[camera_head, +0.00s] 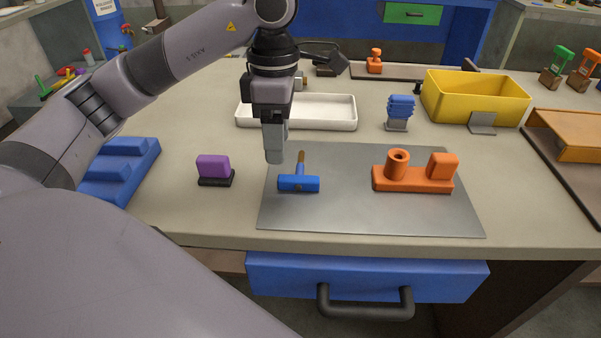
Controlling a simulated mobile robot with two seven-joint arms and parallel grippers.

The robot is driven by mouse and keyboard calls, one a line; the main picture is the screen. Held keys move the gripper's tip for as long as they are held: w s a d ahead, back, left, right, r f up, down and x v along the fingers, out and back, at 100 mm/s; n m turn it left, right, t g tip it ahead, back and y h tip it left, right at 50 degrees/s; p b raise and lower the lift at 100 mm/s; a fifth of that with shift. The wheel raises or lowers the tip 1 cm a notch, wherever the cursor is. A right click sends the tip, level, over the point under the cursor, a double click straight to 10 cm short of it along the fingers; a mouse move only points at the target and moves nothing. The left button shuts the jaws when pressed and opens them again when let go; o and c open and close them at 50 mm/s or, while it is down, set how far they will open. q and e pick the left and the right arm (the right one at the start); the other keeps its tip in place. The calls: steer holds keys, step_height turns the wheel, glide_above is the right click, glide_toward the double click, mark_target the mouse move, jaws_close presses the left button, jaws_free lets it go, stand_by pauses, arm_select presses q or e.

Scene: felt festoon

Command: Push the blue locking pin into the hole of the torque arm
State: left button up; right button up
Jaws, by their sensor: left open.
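The blue locking pin (298,184) lies on the left part of a grey mat (345,214). The torque arm (412,181) is orange and sits on the right part of the mat. It has an upright round boss with a hole in its top and a block at its right end. My left gripper (274,157) is open and points down above the table, behind and left of the pin, apart from it. My right gripper is not in view.
A purple block on a black base (214,168) stands left of the mat. Behind are a white tray (320,124), a blue ribbed piece on a stand (400,108) and a yellow bin (478,106). A blue stepped block (120,170) is at left. The mat's middle is clear.

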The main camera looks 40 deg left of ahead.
mark_target(279, 177)
arm_select(q)
steer(key=f, duration=0.6)
steer(key=shift+s+d+f+b, duration=0.25)
steer(key=shift+s+f+b, duration=0.05)
steer(key=shift+b, duration=0.05)
steer(key=shift+c, duration=0.3)
jaws_close()
